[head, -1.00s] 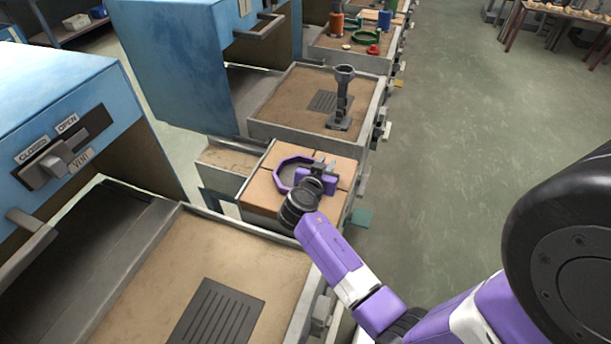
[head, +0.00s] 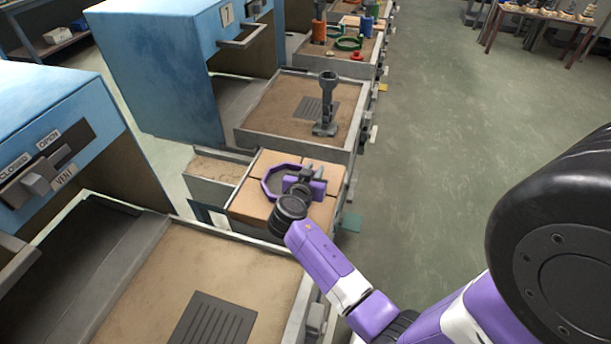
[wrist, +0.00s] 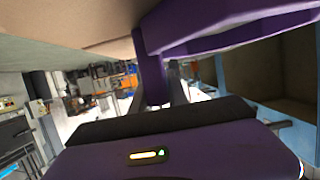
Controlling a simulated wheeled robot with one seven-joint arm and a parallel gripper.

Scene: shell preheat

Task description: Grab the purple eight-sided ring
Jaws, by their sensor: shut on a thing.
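The purple eight-sided ring (head: 267,183) is at the tan brick-topped surface (head: 255,210) in the middle of the head view. I cannot tell whether it rests on the bricks or is slightly raised. My gripper (head: 303,182) is shut on the ring's right side, and my wrist hides part of its near side. In the wrist view, the ring (wrist: 235,28) spans the upper right, with a purple part of it between the fingers of my gripper (wrist: 158,88).
A sandy tray (head: 285,105) with a dark grey upright stand (head: 326,105) lies beyond the bricks. A nearer sandy tray (head: 190,270) has a slotted dark plate (head: 215,322). Blue oven housings (head: 160,60) line the left. The green floor (head: 430,130) at right is open.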

